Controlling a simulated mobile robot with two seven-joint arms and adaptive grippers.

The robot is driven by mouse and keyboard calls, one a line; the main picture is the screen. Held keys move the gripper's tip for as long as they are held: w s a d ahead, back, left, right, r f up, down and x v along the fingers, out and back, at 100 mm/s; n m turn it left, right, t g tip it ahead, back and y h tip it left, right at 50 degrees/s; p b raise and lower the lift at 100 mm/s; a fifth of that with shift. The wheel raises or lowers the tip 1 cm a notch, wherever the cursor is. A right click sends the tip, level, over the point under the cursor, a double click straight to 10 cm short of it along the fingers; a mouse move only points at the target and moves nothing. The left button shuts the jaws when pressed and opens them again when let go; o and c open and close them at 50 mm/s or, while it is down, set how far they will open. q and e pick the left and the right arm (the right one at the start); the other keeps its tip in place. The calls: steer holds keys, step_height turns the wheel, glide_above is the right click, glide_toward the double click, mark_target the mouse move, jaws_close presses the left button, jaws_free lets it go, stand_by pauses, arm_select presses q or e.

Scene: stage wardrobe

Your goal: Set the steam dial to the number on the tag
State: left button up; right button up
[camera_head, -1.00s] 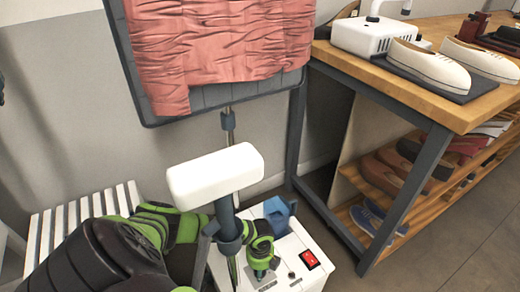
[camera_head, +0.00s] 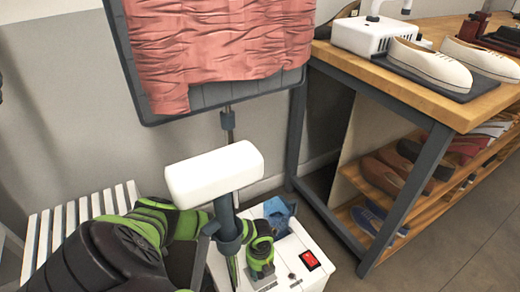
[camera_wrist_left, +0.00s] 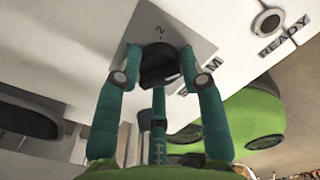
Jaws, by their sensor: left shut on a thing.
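The steamer base (camera_head: 305,240) is a white box at the bottom centre of the head view. My left gripper (camera_head: 261,268) reaches down onto its top panel. In the left wrist view, the gripper's teal fingers (camera_wrist_left: 160,56) are closed around the dark dial knob (camera_wrist_left: 158,68), one on each side. A grey dial plate (camera_wrist_left: 178,27) shows the digit 2 beyond the knob. The fingers hide the rest of the scale, and I cannot make out the knob's pointer. I see no readable number tag. My right gripper is not in view.
A red switch (camera_head: 310,260) sits right of the gripper. The steamer's pole and white head (camera_head: 214,174) stand close to my left arm. A pink pleated garment (camera_head: 215,45) hangs behind. A shoe bench (camera_head: 400,85) stands at right; a white slatted seat (camera_head: 55,235) at left.

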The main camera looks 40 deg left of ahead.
arm_select(q)
steer(key=shift+s+f, duration=0.1)
steer(key=shift+s, duration=0.05)
steer(key=o, duration=1.2)
steer(key=shift+c, duration=0.2)
steer(key=shift+r, duration=0.55)
step_height(320, 180, up, 11)
